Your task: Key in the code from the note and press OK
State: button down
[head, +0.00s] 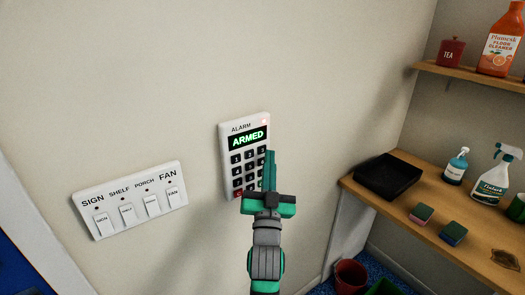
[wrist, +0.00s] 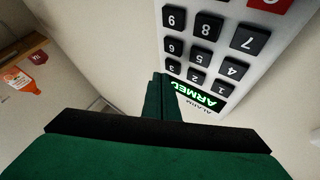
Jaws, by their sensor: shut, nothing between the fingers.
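The alarm keypad (head: 231,134) is a white panel on the wall with a lit green display (head: 249,138) reading "ARMED" and rows of dark keys. A small red light glows at its top right. My gripper (head: 269,153) is shut and empty, its green fingers pointing up in front of the keypad's right side, hiding some right-hand keys. In the wrist view the keypad (wrist: 228,68) appears upside down, with keys 1 to 9 readable and part of a red key at the top edge. The fingertips (wrist: 160,76) are near the 3 key; contact cannot be told. No note is visible.
A white switch panel (head: 130,188) labelled SIGN, SHELF, PORCH and FAN is left of the keypad. At right, a wooden shelf (head: 400,215) holds a black tray (head: 388,176), sponges and spray bottles. A higher shelf (head: 450,74) holds a tea tin and floor cleaner. Bins stand below.

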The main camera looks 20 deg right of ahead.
jog(key=shift+w, duration=0.15)
dwell(0.5)
jog(key=shift+w+a, duration=0.15)
jog(key=shift+w, duration=0.1)
jog(key=shift+w+a, duration=0.15)
jog(key=shift+w, duration=0.25)
dwell(0.6)
jog(key=shift+s, duration=0.35)
jog(key=shift+s+d, duration=0.2)
jog(key=shift+s, duration=0.25)
jog(key=shift+s+d, duration=0.3)
jog(key=shift+s, duration=0.45)
jog(key=shift+s+d, duration=0.25)
jog(key=shift+s, duration=0.55)
jog(key=shift+s+d, duration=0.3)
jog(key=shift+s, duration=0.45)
dwell(0.3)
dwell(0.7)
